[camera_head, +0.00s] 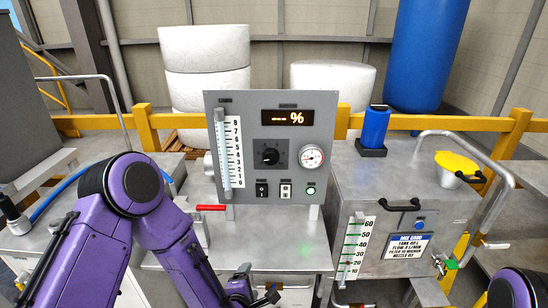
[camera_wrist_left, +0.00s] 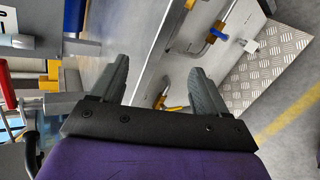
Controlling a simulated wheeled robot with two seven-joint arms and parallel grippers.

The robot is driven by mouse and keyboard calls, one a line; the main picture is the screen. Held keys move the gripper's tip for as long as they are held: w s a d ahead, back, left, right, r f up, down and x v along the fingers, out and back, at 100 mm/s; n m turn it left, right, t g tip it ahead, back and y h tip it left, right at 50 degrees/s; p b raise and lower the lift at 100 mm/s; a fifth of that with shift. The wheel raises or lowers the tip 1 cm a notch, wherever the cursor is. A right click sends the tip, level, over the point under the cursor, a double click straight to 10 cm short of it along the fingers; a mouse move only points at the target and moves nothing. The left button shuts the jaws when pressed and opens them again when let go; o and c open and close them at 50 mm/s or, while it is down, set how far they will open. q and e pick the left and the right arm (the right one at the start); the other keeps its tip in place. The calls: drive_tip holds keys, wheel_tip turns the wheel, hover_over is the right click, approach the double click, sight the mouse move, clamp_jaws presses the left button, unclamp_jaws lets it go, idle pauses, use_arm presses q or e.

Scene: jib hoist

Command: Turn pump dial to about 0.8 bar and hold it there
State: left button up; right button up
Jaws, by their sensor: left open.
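The black pump dial (camera_head: 270,156) is a round knob on a dark square plate in the middle of the upright grey control panel (camera_head: 240,107). A round white gauge (camera_head: 311,157) sits right of it; its reading is too small to tell. My left gripper (camera_head: 258,298) is low in the head view, below the panel and apart from the dial. In the left wrist view its two grey fingers (camera_wrist_left: 155,72) are spread, with nothing held between them. The dial cannot be made out in that view. My right gripper is out of view.
The panel display (camera_head: 288,118) shows dashes and a percent sign. A scaled tube (camera_head: 223,150) stands at the panel's left. A red lever (camera_head: 210,207) juts out below it. A metal tank (camera_head: 440,200) with handles stands right. The steel bench (camera_head: 280,240) before the panel is mostly clear.

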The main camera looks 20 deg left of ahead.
use_arm(q)
drive_tip(key=w+d+r+n+t, duration=0.1)
drive_tip(key=w+r+n, duration=0.2)
drive_tip(key=r, duration=0.2)
drive_tip(key=w+d+r+n+t, duration=0.1)
drive_tip(key=w+r+n+t, duration=0.15)
drive_tip(key=r, duration=0.35)
drive_tip(key=n+t+y+p, duration=0.2)
drive_tip(key=n+t, duration=0.1)
drive_tip(key=n, duration=0.7)
approach(270, 161)
drive_tip(key=shift+g, duration=0.25)
drive_tip(key=p+x, duration=0.1)
drive_tip(key=x, duration=0.1)
drive_tip(key=p+x, duration=0.1)
drive_tip(key=x, duration=0.2)
drive_tip(key=p+x, duration=0.1)
drive_tip(key=x, duration=0.2)
drive_tip(key=shift+w+r+p, duration=0.2)
drive_tip(key=shift+r+p, duration=0.1)
drive_tip(key=shift+r, duration=0.05)
drive_tip(key=shift+w+f+m, duration=0.1)
drive_tip(key=shift+w+m, duration=0.15)
drive_tip(key=shift+w, duration=0.05)
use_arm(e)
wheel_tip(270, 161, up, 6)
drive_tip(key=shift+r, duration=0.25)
use_arm(q)
drive_tip(key=shift+c, duration=0.2)
drive_tip(key=c, duration=1)
